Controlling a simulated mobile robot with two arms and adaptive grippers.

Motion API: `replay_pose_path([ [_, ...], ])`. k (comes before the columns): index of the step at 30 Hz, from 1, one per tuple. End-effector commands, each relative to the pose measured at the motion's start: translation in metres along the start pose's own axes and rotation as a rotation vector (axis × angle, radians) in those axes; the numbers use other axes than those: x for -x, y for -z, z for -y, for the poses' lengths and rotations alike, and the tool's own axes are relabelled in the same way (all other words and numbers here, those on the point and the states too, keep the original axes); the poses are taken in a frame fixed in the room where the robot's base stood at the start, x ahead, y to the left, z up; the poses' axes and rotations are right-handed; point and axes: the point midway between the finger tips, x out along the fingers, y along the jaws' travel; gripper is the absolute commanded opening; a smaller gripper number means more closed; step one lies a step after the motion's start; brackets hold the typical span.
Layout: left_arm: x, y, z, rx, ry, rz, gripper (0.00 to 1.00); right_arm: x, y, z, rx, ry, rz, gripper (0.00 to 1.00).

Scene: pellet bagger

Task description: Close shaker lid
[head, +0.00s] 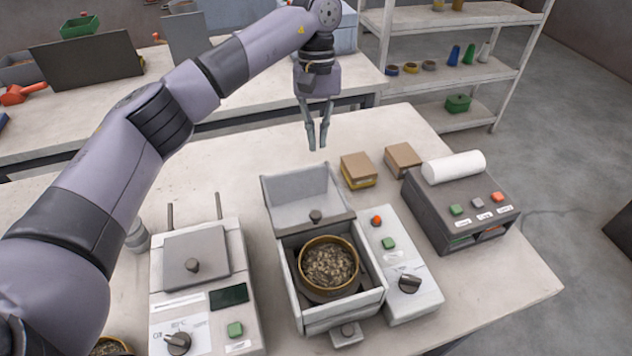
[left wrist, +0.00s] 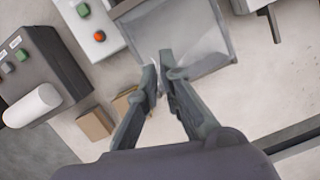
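The shaker (head: 375,305) is a light grey box on the table in the head view. Its lid (head: 303,197) stands open, tilted up and back, with a dark knob (head: 315,216) near its lower edge. A round brass-rimmed sieve (head: 329,264) with brown pellets sits inside the shaker. My left gripper (head: 316,149) points down behind and above the lid, apart from it in the head view. Its fingers show a narrow gap with nothing between them. In the left wrist view the fingertips (left wrist: 158,78) appear beside the lid (left wrist: 185,40). My right gripper is not in view.
A control box (head: 408,268) with buttons and a dial stands right of the shaker. A heater-like unit (head: 200,285) stands left. Two cardboard boxes (head: 358,170) (head: 403,158) and a dark sealer with a white roll (head: 454,166) stand at the right.

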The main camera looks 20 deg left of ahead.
Motion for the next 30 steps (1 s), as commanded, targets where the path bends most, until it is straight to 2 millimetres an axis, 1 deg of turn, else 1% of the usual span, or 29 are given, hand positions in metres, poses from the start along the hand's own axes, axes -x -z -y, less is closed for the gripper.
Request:
replay_pose_path([
  [5,-0.020,-0.001,0.001,-0.005,0.002,0.005,0.00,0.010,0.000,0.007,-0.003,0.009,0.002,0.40],
  [8,-0.038,-0.002,0.001,-0.004,0.003,0.006,0.00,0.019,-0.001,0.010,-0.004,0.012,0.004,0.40],
  [9,-0.047,-0.002,0.001,-0.004,0.002,0.006,0.00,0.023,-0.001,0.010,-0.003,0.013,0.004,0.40],
  [16,-0.096,-0.003,0.001,-0.002,0.002,0.005,0.00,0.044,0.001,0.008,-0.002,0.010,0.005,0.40],
  [18,-0.096,-0.013,0.000,-0.007,0.001,0.003,0.00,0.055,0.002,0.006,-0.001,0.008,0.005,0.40],
  [22,-0.102,-0.028,0.001,-0.004,0.000,0.002,0.00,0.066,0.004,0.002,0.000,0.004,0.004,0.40],
  [26,-0.106,-0.037,0.000,-0.003,0.000,0.001,0.00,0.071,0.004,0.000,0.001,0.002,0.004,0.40],
  [30,-0.108,-0.039,0.000,-0.002,0.000,0.000,0.00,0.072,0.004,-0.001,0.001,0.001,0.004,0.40],
])
